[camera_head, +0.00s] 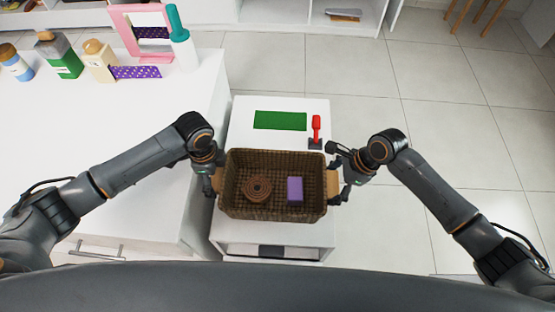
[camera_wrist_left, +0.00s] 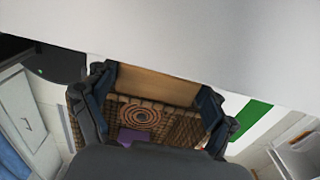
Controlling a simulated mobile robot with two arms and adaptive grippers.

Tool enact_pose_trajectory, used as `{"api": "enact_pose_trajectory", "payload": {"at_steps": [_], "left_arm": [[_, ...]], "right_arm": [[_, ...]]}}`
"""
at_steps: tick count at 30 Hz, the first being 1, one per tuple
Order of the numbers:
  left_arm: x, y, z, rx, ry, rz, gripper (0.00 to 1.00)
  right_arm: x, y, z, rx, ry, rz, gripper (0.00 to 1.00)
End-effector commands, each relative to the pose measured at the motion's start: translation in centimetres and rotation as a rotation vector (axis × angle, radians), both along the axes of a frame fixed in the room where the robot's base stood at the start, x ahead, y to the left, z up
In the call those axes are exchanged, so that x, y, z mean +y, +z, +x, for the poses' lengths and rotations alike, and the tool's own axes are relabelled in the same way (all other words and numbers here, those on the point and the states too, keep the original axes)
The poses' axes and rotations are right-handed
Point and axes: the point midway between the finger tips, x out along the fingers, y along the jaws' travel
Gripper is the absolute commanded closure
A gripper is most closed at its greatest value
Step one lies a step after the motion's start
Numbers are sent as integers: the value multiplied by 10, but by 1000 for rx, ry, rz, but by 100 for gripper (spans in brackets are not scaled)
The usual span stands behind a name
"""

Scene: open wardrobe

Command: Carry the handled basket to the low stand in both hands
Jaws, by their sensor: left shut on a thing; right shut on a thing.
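The brown woven basket (camera_head: 273,212) is level between my two grippers and holds a coiled rope-like ring (camera_head: 257,189) and a purple block (camera_head: 295,189). My left gripper (camera_head: 214,181) is shut on its left wooden handle, which also shows between the fingers in the left wrist view (camera_wrist_left: 155,86). My right gripper (camera_head: 336,182) is shut on the right handle. The low white stand (camera_head: 235,235) lies beneath the basket in the head view. I cannot tell whether the basket touches it.
A green mat (camera_head: 280,120) and a red-handled object (camera_head: 316,130) occupy the stand's far part. A white counter (camera_head: 110,125) on the left bears bottles (camera_head: 60,55), a pink frame (camera_head: 150,40) and a purple dotted cloth (camera_head: 135,72). Tiled floor (camera_head: 440,110) is clear on the right.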

Motion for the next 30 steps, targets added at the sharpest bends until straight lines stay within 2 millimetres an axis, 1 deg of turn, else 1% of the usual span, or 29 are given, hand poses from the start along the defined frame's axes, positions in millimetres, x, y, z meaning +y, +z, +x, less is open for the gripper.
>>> {"api": "enact_pose_trajectory", "payload": {"at_steps": [5, 11, 29, 30], "left_arm": [[1, -2, 0, -1, 1, 2, 62], [1, -11, 0, -1, 1, 2, 62], [1, -53, 0, -1, 1, 2, 62], [1, -49, 0, 0, 1, 2, 10]], "right_arm": [[0, -2, 1, -1, 0, -1, 62], [0, -11, 1, -1, 0, -1, 62], [0, -52, 1, -1, 0, 0, 62], [-1, -49, 0, -1, 0, -1, 10]]}}
